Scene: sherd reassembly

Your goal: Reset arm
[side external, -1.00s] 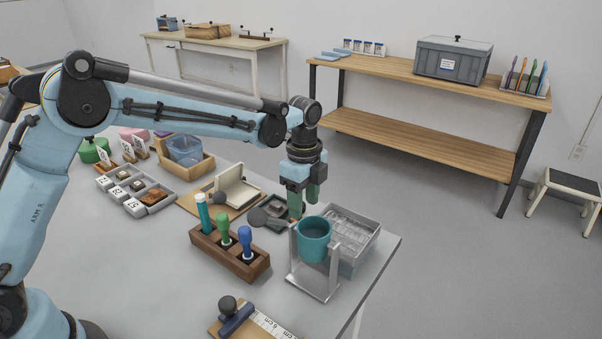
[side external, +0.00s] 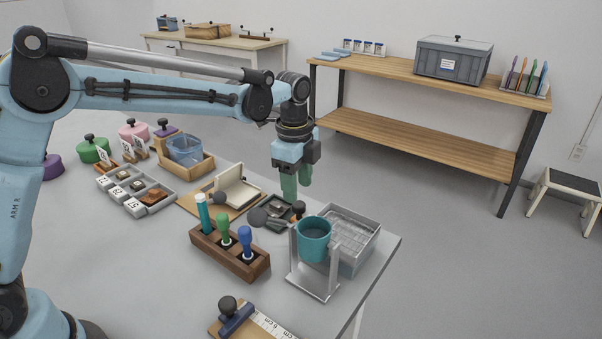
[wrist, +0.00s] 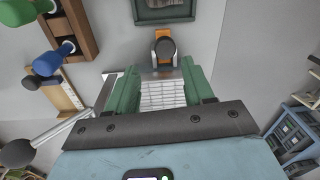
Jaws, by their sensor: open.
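My gripper (side external: 296,188) hangs over the table at the middle of the side external view, with its green fingers pointing down. It is above and behind the teal cup (side external: 314,240) on its metal stand (side external: 318,279). In the wrist view the two green fingers (wrist: 160,88) are apart with nothing held between them. A small orange-and-black handled tool (wrist: 165,50) shows beyond the fingertips; in the side view it stands just below the gripper (side external: 298,211).
A wire-lined grey tray (side external: 362,240) sits by the table's right edge. A wooden rack (side external: 229,252) holds several coloured-handled tools. An open book (side external: 237,194), a dark dish (side external: 275,211) and a sorting tray (side external: 137,190) lie to the left. The front left tabletop is clear.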

